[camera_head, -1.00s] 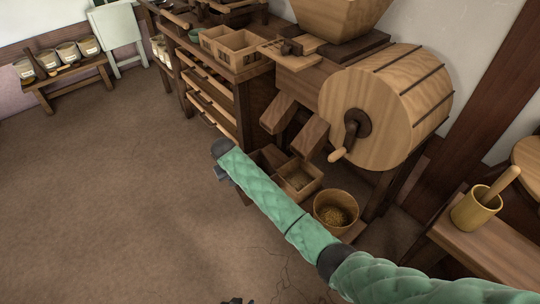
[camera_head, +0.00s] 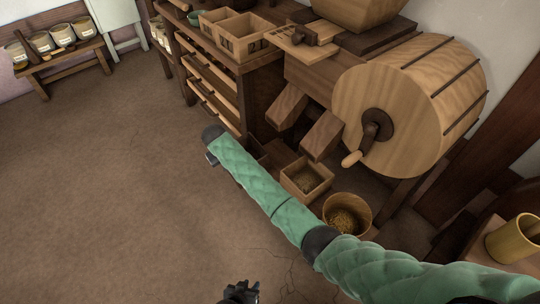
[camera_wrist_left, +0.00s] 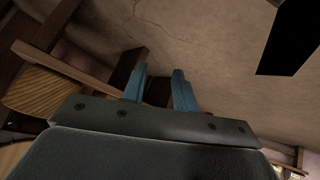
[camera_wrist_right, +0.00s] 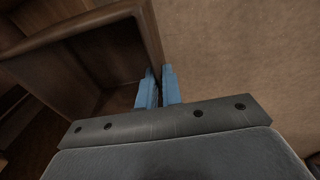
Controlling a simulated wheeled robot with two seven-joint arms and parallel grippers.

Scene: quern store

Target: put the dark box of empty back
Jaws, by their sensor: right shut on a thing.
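In the right wrist view, the dark box (camera_wrist_right: 100,60) is an open brown wooden box, with no contents showing in the visible part. My right gripper (camera_wrist_right: 157,88) is shut on its near wall. In the head view, my green right arm covers most of this spot, and only a dark box part (camera_head: 258,151) shows beside the sleeve. The right fingertips are hidden there. My left gripper (camera_head: 240,291) is low in the head view, above the floor. In the left wrist view its fingers (camera_wrist_left: 158,92) stand apart with nothing between them.
A lighter box (camera_head: 306,180) with grain and a round tub (camera_head: 347,214) of grain stand below the wooden chutes. A cranked drum (camera_head: 405,105) is above right. A drawer rack (camera_head: 215,90) stands behind. A mustard cup (camera_head: 512,240) is far right. The floor (camera_head: 100,200) at left is clear.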

